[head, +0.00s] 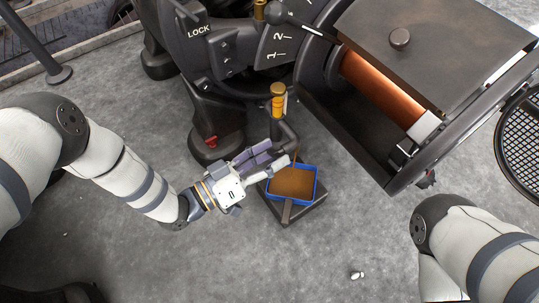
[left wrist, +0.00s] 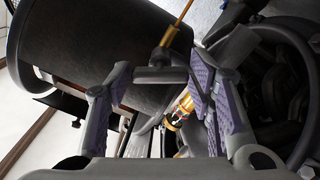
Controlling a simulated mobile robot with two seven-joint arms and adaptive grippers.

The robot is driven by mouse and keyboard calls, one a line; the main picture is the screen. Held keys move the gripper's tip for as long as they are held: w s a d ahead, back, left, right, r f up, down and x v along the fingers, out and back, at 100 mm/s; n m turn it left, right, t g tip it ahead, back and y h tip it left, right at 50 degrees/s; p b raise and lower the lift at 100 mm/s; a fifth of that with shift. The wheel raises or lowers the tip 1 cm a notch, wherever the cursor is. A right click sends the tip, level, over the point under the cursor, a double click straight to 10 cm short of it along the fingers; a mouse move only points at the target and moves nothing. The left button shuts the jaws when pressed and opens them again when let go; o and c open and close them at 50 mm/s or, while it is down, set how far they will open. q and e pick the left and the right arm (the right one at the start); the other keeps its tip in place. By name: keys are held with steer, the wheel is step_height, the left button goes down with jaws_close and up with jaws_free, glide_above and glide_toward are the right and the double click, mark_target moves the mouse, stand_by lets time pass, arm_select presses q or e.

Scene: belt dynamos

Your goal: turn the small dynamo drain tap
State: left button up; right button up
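My left gripper (head: 266,158) is beside a dark upright pipe (head: 287,132) under the machine, just above a blue-rimmed tray. It is open, with purple finger pads apart, and in the left wrist view (left wrist: 160,88) its fingers stand either side of a dark crossbar (left wrist: 162,75) with a thin brass rod (left wrist: 178,22) rising from it. The crossbar may be the tap's handle; I cannot tell whether the fingers touch it. A brass fitting (head: 278,92) tops the pipe; a brass cylinder (left wrist: 180,108) shows beyond the fingers. My right gripper is out of view.
The blue-rimmed tray (head: 317,187) holds brown liquid and sits on a dark block on the floor. The copper drum (head: 383,88) in its dark housing is at upper right. A red knob (head: 211,141) is on a dark foot. Grey floor is open in front.

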arm_select(q)
steer(key=c, duration=0.5)
steer(key=shift+s+r+m+p, duration=0.1)
steer(key=shift+r+m+p, duration=0.1)
steer(key=shift+m+p, duration=1.05)
steer(key=shift+m, duration=0.45)
steer(key=shift+f+m+p, duration=0.15)
steer(key=shift+m+p, duration=0.15)
steer(key=shift+m, duration=0.8)
steer(key=o, duration=1.2)
steer(key=shift+c, duration=0.2)
steer(key=v, duration=1.2)
